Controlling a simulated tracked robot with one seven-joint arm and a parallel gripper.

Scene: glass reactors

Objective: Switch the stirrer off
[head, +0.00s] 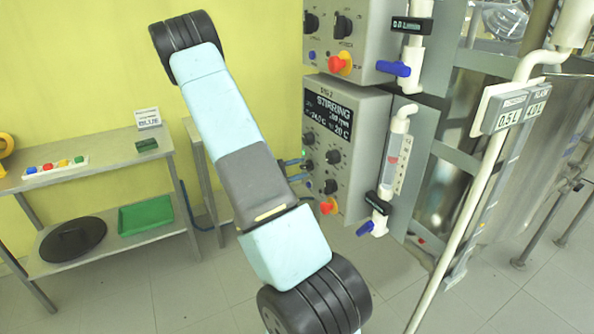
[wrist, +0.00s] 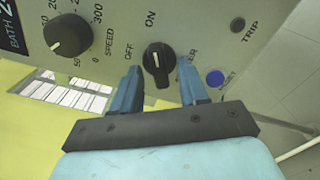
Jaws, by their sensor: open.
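In the wrist view the black stirrer switch knob (wrist: 158,58) sits on the grey panel, with ON printed above it and OFF to its left. Its white mark appears to point up toward ON. My gripper (wrist: 160,76) is open, one blue finger on each side of the knob's lower part; I cannot tell whether either touches it. In the head view my gripper (head: 294,170) is at the left edge of the lower control box (head: 352,178). The box's display (head: 327,115) reads STIRRING with an rpm value.
A SPEED dial (wrist: 68,35) is left of the switch, a blue reset button (wrist: 215,78) right of it. A red knob (head: 329,206) is low on the box. Glass and pipes (head: 480,180) stand at right. A shelf table (head: 90,172) stands at left.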

